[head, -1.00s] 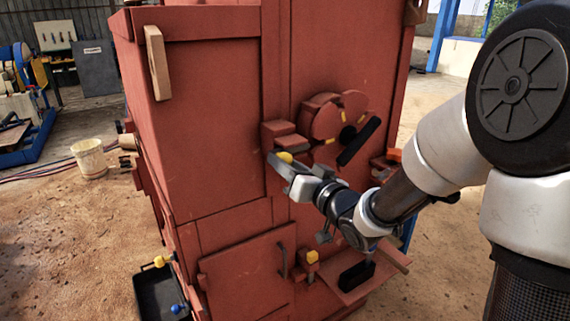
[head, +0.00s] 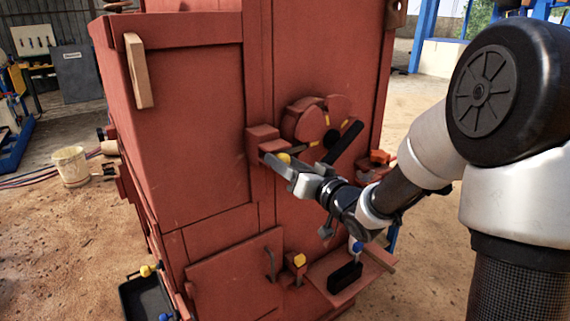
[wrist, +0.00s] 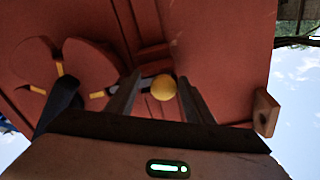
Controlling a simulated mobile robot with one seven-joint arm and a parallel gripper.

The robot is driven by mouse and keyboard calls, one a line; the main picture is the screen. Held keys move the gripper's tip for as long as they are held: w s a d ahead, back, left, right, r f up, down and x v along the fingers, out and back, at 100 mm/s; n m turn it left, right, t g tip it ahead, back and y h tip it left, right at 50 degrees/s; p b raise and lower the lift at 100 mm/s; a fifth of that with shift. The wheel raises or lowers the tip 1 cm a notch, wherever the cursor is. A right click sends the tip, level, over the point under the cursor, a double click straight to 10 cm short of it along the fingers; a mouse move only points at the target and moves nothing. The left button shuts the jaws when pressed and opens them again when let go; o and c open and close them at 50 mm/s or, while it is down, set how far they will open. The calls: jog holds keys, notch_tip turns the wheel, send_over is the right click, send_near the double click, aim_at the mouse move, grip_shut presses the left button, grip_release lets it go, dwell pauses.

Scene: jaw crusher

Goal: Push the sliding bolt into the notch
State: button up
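The sliding bolt is a grey bar with a yellow knob (head: 283,158), in front of a red guide block (head: 262,138) on the machine. The knob also shows in the wrist view (wrist: 163,88). My gripper (head: 279,165) is open around the knob, one finger on each side; in the wrist view (wrist: 160,100), the right finger is nearer to the knob than the left. The bolt points at the notched red disc (head: 303,123), which has yellow marks (wrist: 97,94) at its notches. The left finger hides part of the bar, so I cannot tell whether its tip is inside a notch.
A black handle bar (head: 343,142) sticks out from the disc beside my wrist. Below are a red door (head: 235,275), a yellow-topped lever (head: 299,260) and a shelf with a black-based, blue-knobbed lever (head: 345,276). A bucket (head: 71,166) stands on open ground at left.

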jog(key=b+v, duration=0.6)
jog(key=v, duration=1.1)
jog(key=shift+s, duration=0.2)
jog(key=shift+d, duration=0.15)
